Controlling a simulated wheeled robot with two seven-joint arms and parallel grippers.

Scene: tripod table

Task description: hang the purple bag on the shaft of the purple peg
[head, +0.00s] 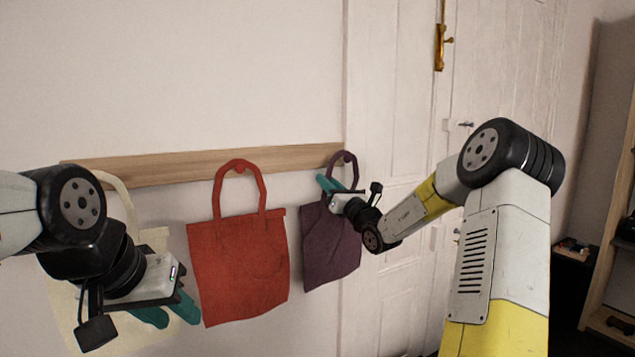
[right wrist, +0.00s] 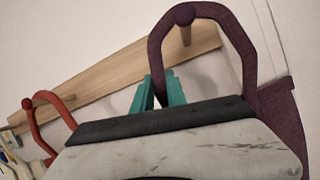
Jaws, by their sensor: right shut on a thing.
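The purple bag (head: 330,248) hangs at the right end of the wooden rail, its body against the wall. Its handle loops up around the purple peg (head: 348,158). In the right wrist view the peg's round knob (right wrist: 184,15) overlaps the top of the purple handle (right wrist: 246,55), and the pale shaft shows inside the loop. My right gripper (head: 325,184) is shut on the left strand of the handle, below the peg; its teal fingers also show in the right wrist view (right wrist: 160,92). My left gripper (head: 168,313) is open and empty, low in front of a cream bag.
A red bag (head: 238,268) hangs from the middle of the wooden rail (head: 190,167). The cream bag (head: 150,240) hangs at left, partly hidden by my left arm. A white door (head: 390,110) stands right of the rail. A shelf (head: 615,230) is at far right.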

